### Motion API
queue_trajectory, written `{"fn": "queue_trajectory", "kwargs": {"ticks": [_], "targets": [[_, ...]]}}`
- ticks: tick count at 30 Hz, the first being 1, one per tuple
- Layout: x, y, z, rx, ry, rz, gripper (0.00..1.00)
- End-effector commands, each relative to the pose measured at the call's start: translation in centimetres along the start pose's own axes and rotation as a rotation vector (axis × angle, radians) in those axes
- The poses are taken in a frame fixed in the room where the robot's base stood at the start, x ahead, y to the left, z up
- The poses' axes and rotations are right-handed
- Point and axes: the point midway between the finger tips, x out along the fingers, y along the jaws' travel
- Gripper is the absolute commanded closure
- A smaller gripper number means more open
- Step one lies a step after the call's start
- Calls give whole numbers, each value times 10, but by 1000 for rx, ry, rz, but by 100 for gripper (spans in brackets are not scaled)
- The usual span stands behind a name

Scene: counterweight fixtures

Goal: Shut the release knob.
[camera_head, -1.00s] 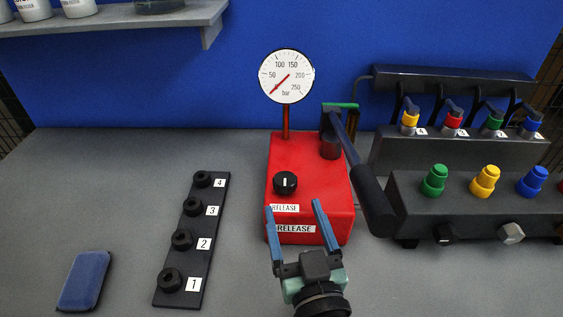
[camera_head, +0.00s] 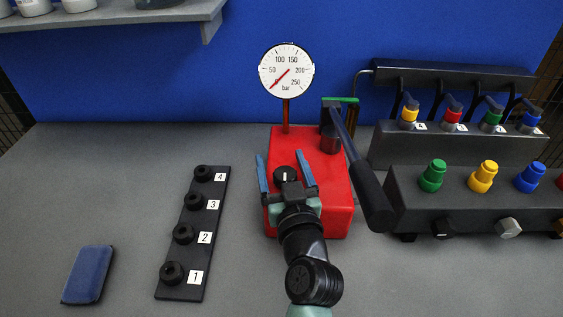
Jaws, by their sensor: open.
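The release knob (camera_head: 286,174) is a black round knob with a white line on top of the red pump block (camera_head: 337,207). Its white line points roughly away from me, up the picture. My gripper (camera_head: 283,156) is open, with one blue finger to the left of the knob and one to the right, seen from above and behind. I cannot tell whether the fingers touch the knob or how high they are above the block. My wrist hides the knob's near edge and the RELEASE labels.
A pressure gauge (camera_head: 286,71) on a red post stands behind the knob. A dark pump lever (camera_head: 363,181) slants down along the block's right side. A coupling rack (camera_head: 462,205) stands right; a numbered black strip (camera_head: 182,262) and blue pad (camera_head: 87,274) lie left.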

Motion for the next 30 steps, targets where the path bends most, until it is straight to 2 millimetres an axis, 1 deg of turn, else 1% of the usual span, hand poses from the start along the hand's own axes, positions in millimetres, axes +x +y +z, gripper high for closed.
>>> {"fn": "queue_trajectory", "kwargs": {"ticks": [5, 6, 8, 9, 11, 12, 14, 15, 19, 30], "targets": [[0, 0, 0, 0, 0, 0, 19], [0, 0, 0, 0, 0, 0, 22], [0, 0, 0, 0, 0, 0, 33], [0, 0, 0, 0, 0, 0, 40], [0, 0, 0, 0, 0, 0, 51], [0, 0, 0, 0, 0, 0, 58], [0, 0, 0, 0, 0, 0, 69], [0, 0, 0, 0, 0, 0, 76], [0, 0, 0, 0, 0, 0, 100], [0, 2, -1, 3, -5, 19, 100]]}}
